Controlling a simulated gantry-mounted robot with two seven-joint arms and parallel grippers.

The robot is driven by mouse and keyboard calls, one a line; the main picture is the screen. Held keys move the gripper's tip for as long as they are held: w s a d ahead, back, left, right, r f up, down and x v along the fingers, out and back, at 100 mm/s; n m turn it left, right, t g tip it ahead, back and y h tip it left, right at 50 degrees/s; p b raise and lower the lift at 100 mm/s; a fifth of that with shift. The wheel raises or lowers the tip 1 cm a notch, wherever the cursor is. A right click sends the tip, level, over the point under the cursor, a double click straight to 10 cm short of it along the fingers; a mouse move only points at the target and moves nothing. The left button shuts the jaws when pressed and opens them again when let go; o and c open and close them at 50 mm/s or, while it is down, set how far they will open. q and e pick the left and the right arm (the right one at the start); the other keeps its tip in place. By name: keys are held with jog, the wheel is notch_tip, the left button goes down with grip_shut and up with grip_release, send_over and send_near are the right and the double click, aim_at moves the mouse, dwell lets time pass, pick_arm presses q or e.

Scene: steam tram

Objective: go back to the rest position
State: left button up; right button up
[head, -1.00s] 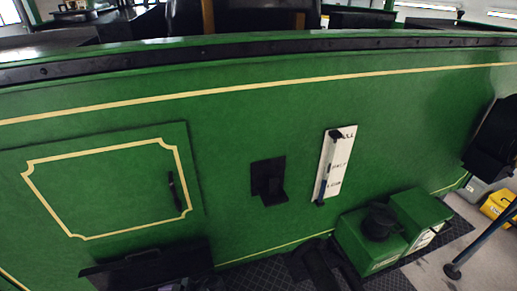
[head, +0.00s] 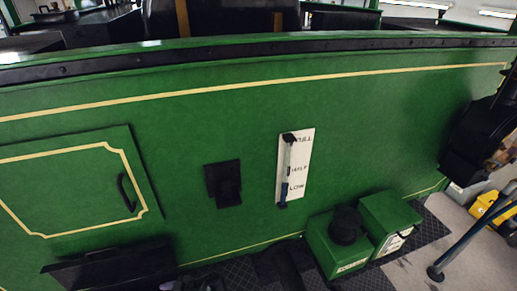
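Neither of my grippers can be made out in the head view. The view shows the green side of the tram (head: 210,110) with a cream line along it. A white plate (head: 304,155) marked FULL, HALF and LOW is fixed to that side. A slim lever (head: 288,165) lies over the plate, its dark blue lower end (head: 283,204) near LOW. No gripper is seen touching it. A cream-lined door (head: 75,190) with a dark handle (head: 127,193) looks shut at the left.
A black bracket (head: 223,183) sticks out left of the plate. Green boxes (head: 388,217) and a black round item (head: 347,225) stand below right. A black shelf (head: 110,268) is at lower left. A large dark form (head: 480,140), unclear what, is at right, above a yellow case (head: 487,207).

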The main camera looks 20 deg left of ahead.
pick_arm(q)
jog(key=s+d+f+m+g+h, duration=0.1)
jog(key=s+d+f, duration=0.2)
jog(key=s+f, duration=0.35)
jog(key=s+d+f+m+g, duration=0.1)
jog(key=s+d+f, duration=0.15)
jog(key=s, duration=0.65)
jog(key=s+d+m+h+p, duration=0.1)
jog(key=s+d+m+h, duration=0.2)
jog(key=s+d+h, duration=0.8)
jog(key=w+d+r+m+t, duration=0.1)
jog(key=w+r+m+t, duration=0.4)
jog(key=r+m, duration=0.4)
jog(key=w+d+r+m+t+h, duration=0.1)
jog(key=w+r+m+t, duration=0.4)
jog(key=r+m, duration=0.4)
notch_tip(320, 180, up, 6)
jog(key=shift+w+f+p, duration=0.25)
jog(key=shift+w+p, duration=0.05)
jog(key=shift+w, duration=0.1)
pick_arm(e)
jog(key=shift+s+a+r, duration=0.15)
jog(key=shift+a+r, duration=0.25)
jog(key=shift+r, duration=0.4)
pick_arm(q)
jog(key=shift+d, duration=0.1)
pick_arm(e)
jog(key=shift+d, duration=0.1)
